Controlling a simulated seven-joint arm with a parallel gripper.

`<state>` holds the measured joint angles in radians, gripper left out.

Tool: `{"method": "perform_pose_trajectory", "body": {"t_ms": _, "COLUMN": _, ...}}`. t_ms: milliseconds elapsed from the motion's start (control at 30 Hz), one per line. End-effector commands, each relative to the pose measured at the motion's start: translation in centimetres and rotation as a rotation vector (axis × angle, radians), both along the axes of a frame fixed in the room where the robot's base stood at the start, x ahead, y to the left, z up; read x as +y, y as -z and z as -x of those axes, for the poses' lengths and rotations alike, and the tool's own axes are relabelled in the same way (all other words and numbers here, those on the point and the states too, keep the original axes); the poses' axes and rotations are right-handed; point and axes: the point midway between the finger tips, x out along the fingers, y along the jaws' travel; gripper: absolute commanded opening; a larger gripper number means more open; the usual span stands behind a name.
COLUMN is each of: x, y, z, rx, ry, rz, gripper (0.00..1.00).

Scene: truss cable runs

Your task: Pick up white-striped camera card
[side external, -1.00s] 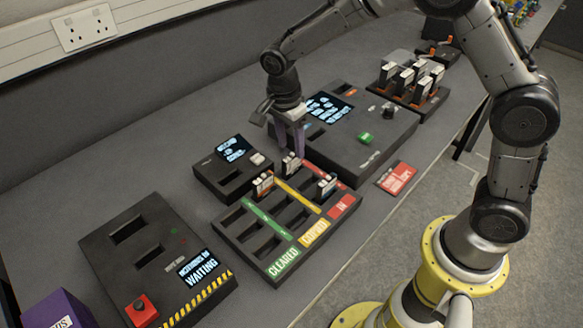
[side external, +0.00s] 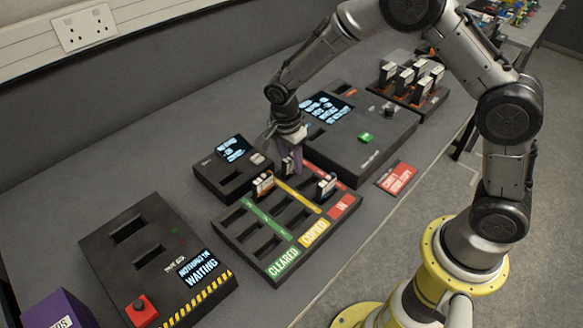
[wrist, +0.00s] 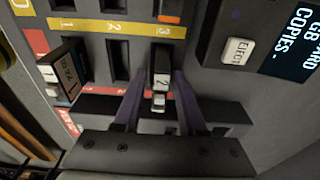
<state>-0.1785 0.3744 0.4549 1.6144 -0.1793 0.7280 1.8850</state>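A dark camera card with a whitish end (wrist: 161,80) stands in the far slot of the tray's red row. It also shows in the side view (side external: 289,166), partly covered by my fingers. My gripper (wrist: 160,92) is around this card, one purple finger on each side. A gap shows between each finger and the card, so the gripper looks open. In the side view my gripper (side external: 291,157) is low over the tray. The card's stripe is too small to read with certainty.
The slotted tray (side external: 270,262) also holds an orange-marked card (side external: 263,184) and another card (side external: 327,185). A small reader box (side external: 217,172) stands close behind, a larger console (side external: 372,140) to the right. A rack (side external: 424,108) holds several cards.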

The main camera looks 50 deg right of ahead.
Motion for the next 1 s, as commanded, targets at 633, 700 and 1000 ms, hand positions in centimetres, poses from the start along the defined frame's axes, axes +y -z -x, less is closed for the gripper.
{"method": "perform_pose_trajectory", "body": {"t_ms": 633, "x": 0.0, "y": -0.1, "z": 0.0, "rx": -0.001, "ry": 0.000, "rz": 0.000, "gripper": 0.00}}
{"method": "perform_pose_trajectory", "body": {"t_ms": 700, "x": 0.0, "y": -0.2, "z": -0.1, "rx": -0.002, "ry": 0.000, "rz": 0.000, "gripper": 0.00}}
{"method": "perform_pose_trajectory", "body": {"t_ms": 1000, "x": 0.0, "y": -3.1, "z": -0.1, "rx": -0.005, "ry": 0.000, "rz": -0.001, "gripper": 0.00}}
